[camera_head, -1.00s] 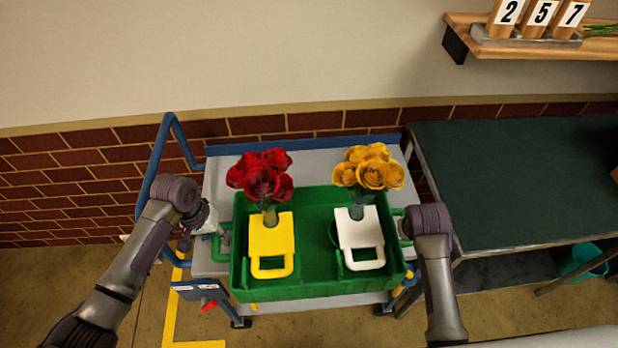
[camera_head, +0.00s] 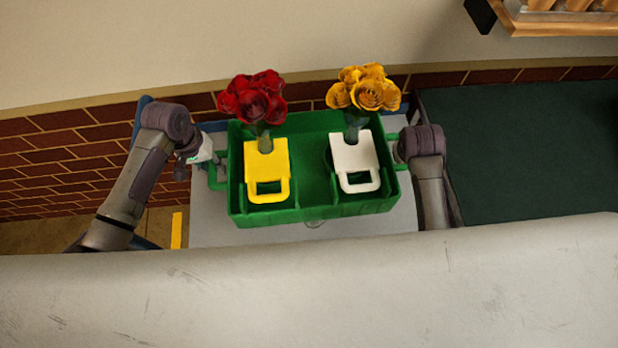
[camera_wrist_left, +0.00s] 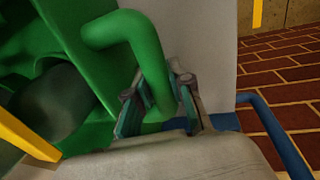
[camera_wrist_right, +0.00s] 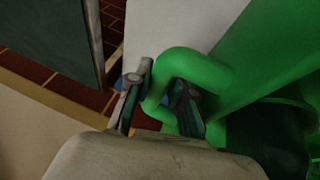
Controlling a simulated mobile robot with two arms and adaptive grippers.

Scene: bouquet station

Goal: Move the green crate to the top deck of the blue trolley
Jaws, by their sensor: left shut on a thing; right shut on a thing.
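The green crate (camera_head: 315,207) is over the grey top deck (camera_head: 210,228) of the blue trolley in the head view. I cannot tell whether it touches the deck. It holds a red bouquet (camera_head: 254,101) with a yellow carrier (camera_head: 267,167) and an orange bouquet (camera_head: 363,90) with a white carrier (camera_head: 355,160). My left gripper (camera_head: 207,162) is shut on the crate's left handle, which also shows in the left wrist view (camera_wrist_left: 140,50). My right gripper (camera_wrist_right: 163,105) is shut on the right handle (camera_wrist_right: 195,68) in the right wrist view.
A dark green table (camera_head: 520,150) stands close to the right of the trolley. A wooden shelf (camera_head: 560,22) hangs at the top right. A pale surface covers the bottom of the head view.

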